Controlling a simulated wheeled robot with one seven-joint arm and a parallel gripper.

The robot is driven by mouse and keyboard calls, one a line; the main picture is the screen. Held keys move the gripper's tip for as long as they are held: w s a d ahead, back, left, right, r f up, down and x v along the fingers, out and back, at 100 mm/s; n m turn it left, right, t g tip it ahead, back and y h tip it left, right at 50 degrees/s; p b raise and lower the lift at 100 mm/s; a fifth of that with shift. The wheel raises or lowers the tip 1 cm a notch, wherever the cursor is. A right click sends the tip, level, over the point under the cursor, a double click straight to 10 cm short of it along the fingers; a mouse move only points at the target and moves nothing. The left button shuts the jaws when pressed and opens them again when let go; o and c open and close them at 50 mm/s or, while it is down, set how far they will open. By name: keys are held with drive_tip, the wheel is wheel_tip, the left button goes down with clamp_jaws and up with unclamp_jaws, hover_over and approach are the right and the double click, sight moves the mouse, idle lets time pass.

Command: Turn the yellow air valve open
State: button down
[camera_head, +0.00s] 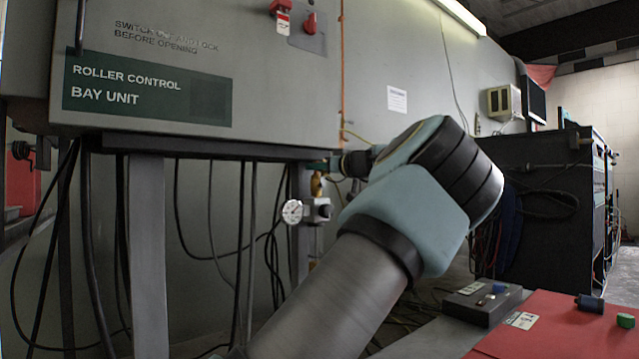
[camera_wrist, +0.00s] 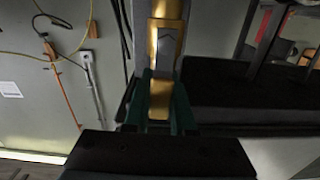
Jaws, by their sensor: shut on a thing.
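The yellow air valve (camera_head: 317,184) shows as a small golden piece on the pipework under the control cabinet, just above a round white gauge (camera_head: 293,211). In the wrist view its golden surface (camera_wrist: 160,90) runs up the middle of the picture. The exact turn angle of the valve is hard to tell.
The grey control cabinet (camera_head: 200,70) hangs directly above the valve. Black cables (camera_head: 240,250) and a grey post (camera_head: 149,255) stand to the left. At lower right is a red mat (camera_head: 560,325) with small items, beside a dark box (camera_head: 482,303).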

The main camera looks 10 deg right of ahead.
drive_tip(key=shift+a+f+n+b, duration=0.1)
drive_tip(key=shift+a+n+b, duration=0.1)
drive_tip(key=shift+n+b, duration=0.15)
drive_tip(key=c, duration=0.7)
unclamp_jaws()
drive_tip(key=shift+c, duration=0.2)
drive_tip(key=shift+s, duration=0.1)
drive_tip(key=p+v, duration=0.1)
drive_tip(key=v, duration=0.9)
drive_tip(key=shift+s+d+p, duration=0.25)
drive_tip(key=shift+s+p, duration=0.05)
drive_tip(key=shift+p, duration=0.05)
